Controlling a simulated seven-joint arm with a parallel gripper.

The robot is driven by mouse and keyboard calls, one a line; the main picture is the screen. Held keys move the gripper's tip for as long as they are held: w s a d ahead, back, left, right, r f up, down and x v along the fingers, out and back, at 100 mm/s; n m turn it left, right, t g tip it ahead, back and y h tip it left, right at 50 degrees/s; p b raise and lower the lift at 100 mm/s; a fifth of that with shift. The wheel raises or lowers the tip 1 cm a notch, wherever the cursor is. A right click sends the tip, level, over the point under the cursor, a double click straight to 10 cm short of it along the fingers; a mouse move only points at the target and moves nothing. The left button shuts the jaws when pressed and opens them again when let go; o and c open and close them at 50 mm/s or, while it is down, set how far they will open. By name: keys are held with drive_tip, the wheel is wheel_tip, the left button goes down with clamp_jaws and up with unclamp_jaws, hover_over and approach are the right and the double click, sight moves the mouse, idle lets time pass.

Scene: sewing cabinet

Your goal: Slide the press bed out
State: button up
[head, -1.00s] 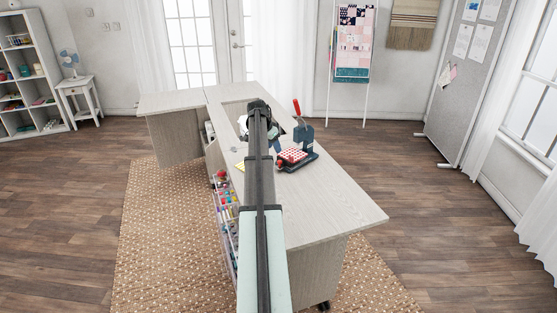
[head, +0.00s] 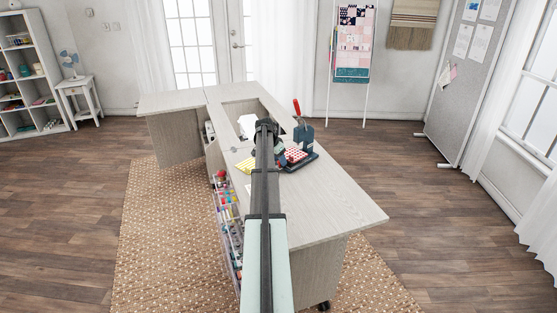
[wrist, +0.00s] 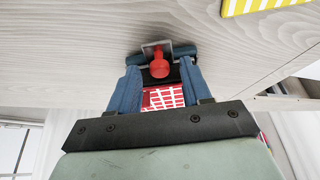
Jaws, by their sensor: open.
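The press (head: 305,134) stands on the cabinet top in the head view, dark blue with a raised red lever (head: 296,106). Its bed (head: 312,156) lies low at the front, with a red-and-white checked piece (head: 296,154) on it. My arm covers the press's near left side. In the wrist view my gripper (wrist: 160,60) is open, its blue fingers on either side of a red knob (wrist: 159,67). Whether they touch the knob I cannot tell. The checked piece (wrist: 163,97) shows between the fingers.
A yellow striped piece (head: 246,165) lies on the cabinet top left of my arm; it also shows in the wrist view (wrist: 265,5). A recess with something white (head: 247,125) is behind. The cabinet top (head: 335,205) is clear at front right.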

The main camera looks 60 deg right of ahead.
clamp_jaws()
idle(0.5)
drive_tip(key=w+a, duration=0.1)
drive_tip(key=a, duration=0.1)
drive_tip(key=w+a, duration=0.1)
drive_tip(key=a, duration=0.2)
drive_tip(key=w+a, duration=0.1)
drive_tip(key=a, duration=0.2)
drive_tip(key=shift+w+a, duration=0.1)
drive_tip(key=shift+a, duration=0.1)
unclamp_jaws()
drive_tip(key=v, duration=1.3)
drive_tip(key=shift+r, duration=0.4)
drive_tip(key=shift+a, duration=0.2)
